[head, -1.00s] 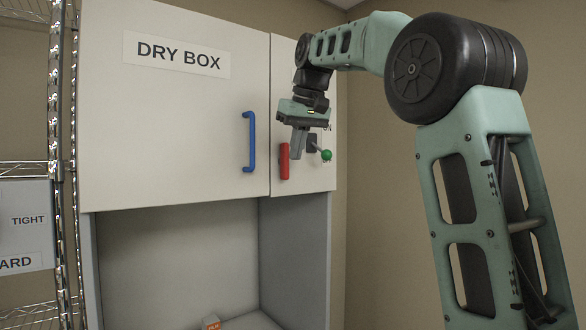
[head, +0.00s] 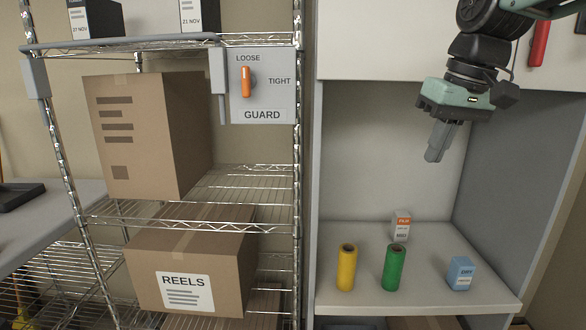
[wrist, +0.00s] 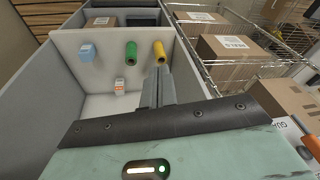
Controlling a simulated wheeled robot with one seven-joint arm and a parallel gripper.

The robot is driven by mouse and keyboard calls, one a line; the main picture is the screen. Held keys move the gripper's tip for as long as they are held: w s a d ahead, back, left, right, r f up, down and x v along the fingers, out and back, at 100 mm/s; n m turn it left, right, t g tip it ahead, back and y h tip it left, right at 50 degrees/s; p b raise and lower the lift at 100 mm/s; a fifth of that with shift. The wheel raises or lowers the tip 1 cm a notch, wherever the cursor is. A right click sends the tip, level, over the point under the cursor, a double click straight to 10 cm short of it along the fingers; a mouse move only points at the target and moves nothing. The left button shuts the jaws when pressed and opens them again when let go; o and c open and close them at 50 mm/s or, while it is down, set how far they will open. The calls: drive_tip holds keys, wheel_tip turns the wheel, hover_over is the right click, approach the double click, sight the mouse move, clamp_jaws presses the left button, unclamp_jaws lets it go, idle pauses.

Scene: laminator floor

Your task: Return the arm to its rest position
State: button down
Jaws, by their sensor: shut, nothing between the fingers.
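My gripper (head: 437,152) is shut and empty. In the head view it hangs pointing down at the upper right, in front of the open bay below the white cabinet front. It is well above the bay's shelf (head: 420,276) and touches nothing I can see. In the wrist view the closed fingers (wrist: 158,82) point toward the bay. The arm comes in from the top right of the head view, and most of it is out of frame.
A yellow roll (head: 346,268), a green roll (head: 394,268), a blue box (head: 461,273) and a white-orange box (head: 401,226) stand on the shelf. Left is a wire rack with cartons (head: 150,130) and a guard panel (head: 262,86) with an orange lever (head: 246,82). A red handle (head: 539,43) is at top right.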

drive_tip(key=s+a+f+n+g+b, duration=0.1)
drive_tip(key=s+a+f+b, duration=0.1)
drive_tip(key=s+a+f, duration=0.4)
drive_tip(key=s+a+f+n+b, duration=0.1)
drive_tip(key=s+a+f+n, duration=0.15)
drive_tip(key=s+f, duration=0.45)
drive_tip(key=s+a+f+n+g+h+b, duration=0.1)
drive_tip(key=s+f+n+b, duration=0.1)
drive_tip(key=s+f, duration=1)
wheel_tip(320, 180, down, 2)
drive_tip(key=shift+s+a+f+b, duration=0.1)
drive_tip(key=shift+s+a+b, duration=0.1)
drive_tip(key=shift+a+b, duration=0.2)
